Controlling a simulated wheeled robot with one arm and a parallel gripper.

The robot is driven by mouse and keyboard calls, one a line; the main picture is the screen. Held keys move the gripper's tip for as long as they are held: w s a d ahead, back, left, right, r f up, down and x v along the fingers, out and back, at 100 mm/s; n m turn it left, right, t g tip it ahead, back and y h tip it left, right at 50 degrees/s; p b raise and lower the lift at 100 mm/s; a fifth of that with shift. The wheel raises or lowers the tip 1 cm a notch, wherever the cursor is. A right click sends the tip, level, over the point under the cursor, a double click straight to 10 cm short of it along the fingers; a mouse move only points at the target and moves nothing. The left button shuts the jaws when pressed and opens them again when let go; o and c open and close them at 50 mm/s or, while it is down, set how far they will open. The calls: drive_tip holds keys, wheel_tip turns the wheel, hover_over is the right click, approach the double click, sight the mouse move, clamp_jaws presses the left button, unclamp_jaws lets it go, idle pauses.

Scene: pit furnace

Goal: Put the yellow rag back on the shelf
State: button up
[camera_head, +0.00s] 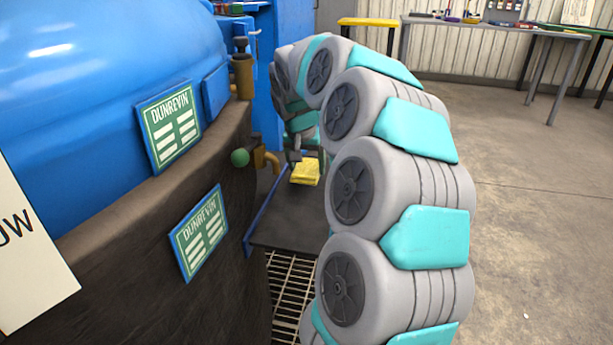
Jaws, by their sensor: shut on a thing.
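The yellow rag (306,173) looks like a small folded cloth. It is near the middle of the view. My gripper (297,158) points down at the rag and is shut on it; the fingertips are small and partly hidden. A low dark shelf (284,220) with blue edges lies below the rag, beside the furnace. I cannot tell whether the rag touches the shelf or hangs just above it. My arm hides the shelf's right side.
The furnace's brown wall (120,260) with green signs stands close on the left. A brass tap (266,159) and a green knob (240,157) stick out near the shelf. A floor grating (290,285) lies in front. A workbench (490,28) stands behind; open floor (540,200) is at right.

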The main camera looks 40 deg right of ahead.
sight(306, 171)
drive_tip(key=shift+f, duration=1.8)
drive_tip(key=shift+f, duration=0.1)
drive_tip(key=o, duration=1)
drive_tip(key=v, duration=1.2)
